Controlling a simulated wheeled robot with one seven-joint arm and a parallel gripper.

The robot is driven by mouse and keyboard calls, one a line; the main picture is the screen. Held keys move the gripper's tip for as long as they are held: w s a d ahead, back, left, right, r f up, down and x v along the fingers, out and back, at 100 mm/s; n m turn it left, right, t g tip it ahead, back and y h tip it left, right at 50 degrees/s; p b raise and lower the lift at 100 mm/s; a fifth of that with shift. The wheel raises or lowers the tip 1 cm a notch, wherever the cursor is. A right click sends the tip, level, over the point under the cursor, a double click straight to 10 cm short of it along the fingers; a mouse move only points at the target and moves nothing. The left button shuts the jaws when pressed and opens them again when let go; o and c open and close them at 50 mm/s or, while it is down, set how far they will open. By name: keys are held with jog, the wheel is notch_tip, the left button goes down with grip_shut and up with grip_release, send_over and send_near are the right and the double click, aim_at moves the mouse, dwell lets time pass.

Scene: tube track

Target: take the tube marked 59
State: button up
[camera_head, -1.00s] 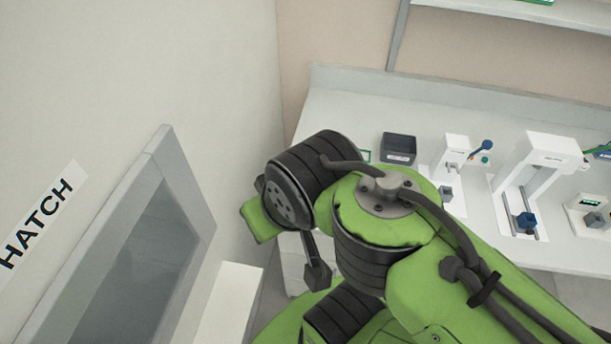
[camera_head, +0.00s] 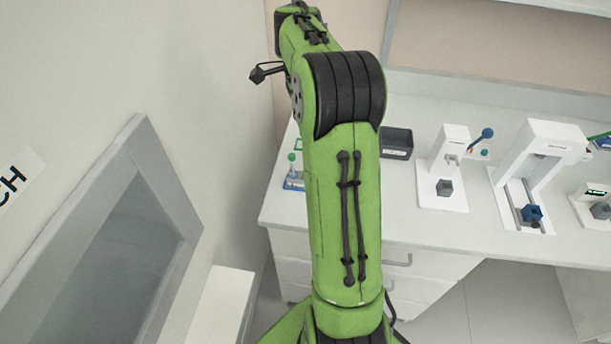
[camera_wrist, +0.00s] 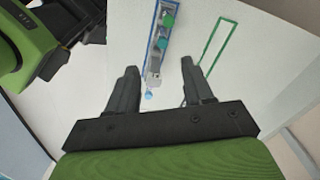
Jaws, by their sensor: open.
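In the wrist view my gripper (camera_wrist: 158,66) is open, its two dark fingers apart with nothing held between them. A small grey rack (camera_wrist: 154,63) inside a blue outline lies beyond and partly between the fingertips. A green-capped tube (camera_wrist: 168,20) and another green cap (camera_wrist: 161,44) show on it, with a light blue round tip (camera_wrist: 149,92) at the near end. In the head view a green-topped item (camera_head: 292,158) stands at the bench's left end, beside my arm. No number is legible, so I cannot tell which tube is 59. The gripper itself is out of the head view.
An empty green outline (camera_wrist: 204,62) lies right of the rack. In the head view a black bin (camera_head: 397,143) and white devices (camera_head: 444,170) (camera_head: 530,175) stand along the bench (camera_head: 430,228). A framed wall hatch (camera_head: 125,240) is at the left.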

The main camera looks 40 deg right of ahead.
jog(key=shift+m, duration=0.4)
jog(key=f+b, duration=0.1)
jog(key=f, duration=0.4)
jog(key=f+b, duration=0.1)
jog(key=f, duration=0.5)
jog(key=d+f+b, duration=0.1)
jog(key=f, duration=0.4)
jog(key=shift+d+f, duration=0.1)
jog(key=shift+f, duration=0.15)
jog(key=shift+s+r, duration=0.1)
jog(key=c, duration=0.9)
